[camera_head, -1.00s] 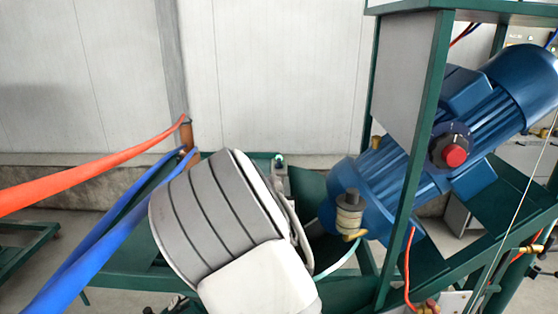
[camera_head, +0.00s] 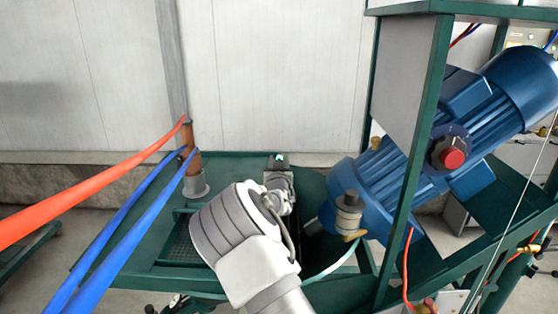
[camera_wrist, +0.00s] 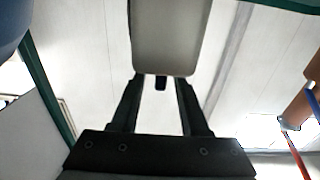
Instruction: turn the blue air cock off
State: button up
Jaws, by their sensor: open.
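No blue air cock can be made out clearly in either view. Small brass valves (camera_head: 530,249) sit at the right edge of the head view, too small to tell a blue handle. My gripper (camera_wrist: 160,79) is open in the wrist view, its two dark fingers apart. A pale grey block (camera_wrist: 170,38) with a short dark stub shows at and beyond the fingertips; I cannot tell what it is or whether it touches them. In the head view my arm is left of the blue motor, and the fingers cannot be made out there.
A large blue motor (camera_head: 385,180) with a red knob (camera_head: 453,158) stands on the green frame (camera_head: 410,150). An orange hose (camera_head: 90,184) and blue hoses (camera_head: 130,236) cross the left side to an orange post (camera_head: 192,160). The pale wall (camera_head: 290,70) is behind.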

jog(key=shift+w, duration=0.3)
grip_shut()
jog(key=shift+d, duration=0.1)
